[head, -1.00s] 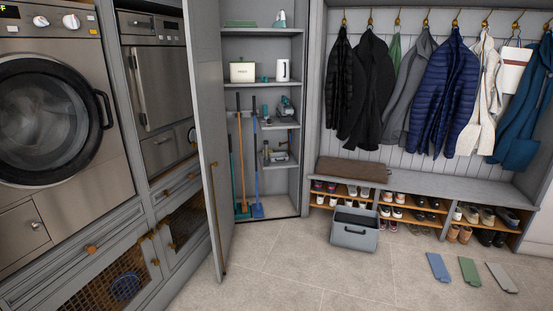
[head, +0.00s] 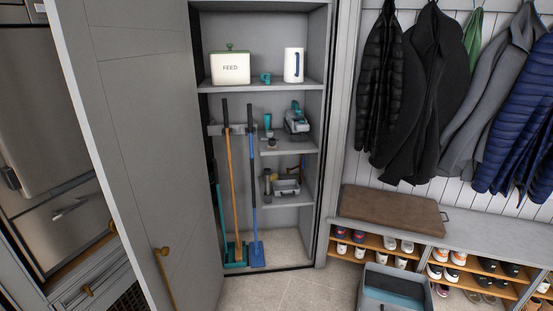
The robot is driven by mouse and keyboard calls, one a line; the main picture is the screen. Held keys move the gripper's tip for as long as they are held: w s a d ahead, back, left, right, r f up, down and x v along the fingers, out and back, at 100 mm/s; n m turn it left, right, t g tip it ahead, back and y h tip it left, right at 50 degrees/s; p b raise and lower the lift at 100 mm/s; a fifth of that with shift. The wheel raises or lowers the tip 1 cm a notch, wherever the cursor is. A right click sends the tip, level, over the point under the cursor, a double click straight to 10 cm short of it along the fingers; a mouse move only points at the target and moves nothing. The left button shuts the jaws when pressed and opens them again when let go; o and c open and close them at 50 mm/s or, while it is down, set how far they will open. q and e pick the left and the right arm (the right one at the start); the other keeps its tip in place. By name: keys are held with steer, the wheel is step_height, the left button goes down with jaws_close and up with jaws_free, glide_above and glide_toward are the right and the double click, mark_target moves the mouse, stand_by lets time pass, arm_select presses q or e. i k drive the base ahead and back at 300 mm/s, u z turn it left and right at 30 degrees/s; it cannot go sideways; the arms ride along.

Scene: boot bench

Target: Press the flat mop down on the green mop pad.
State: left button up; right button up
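Long-handled tools stand upright inside the open tall cabinet. A blue-handled tool (head: 253,190) has a blue head low on the cabinet floor. I cannot tell for certain which one is the flat mop. The green mop pad is not in the current view. Neither of my grippers is in view.
The grey cabinet door (head: 135,130) stands open on the left. A grey bin (head: 395,290) stands on the floor before the shoe bench (head: 480,236). Floor (head: 290,292) is clear before the cabinet.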

mark_target(257, 251)
steer(key=i, duration=2.4)
steer(key=z, duration=0.6)
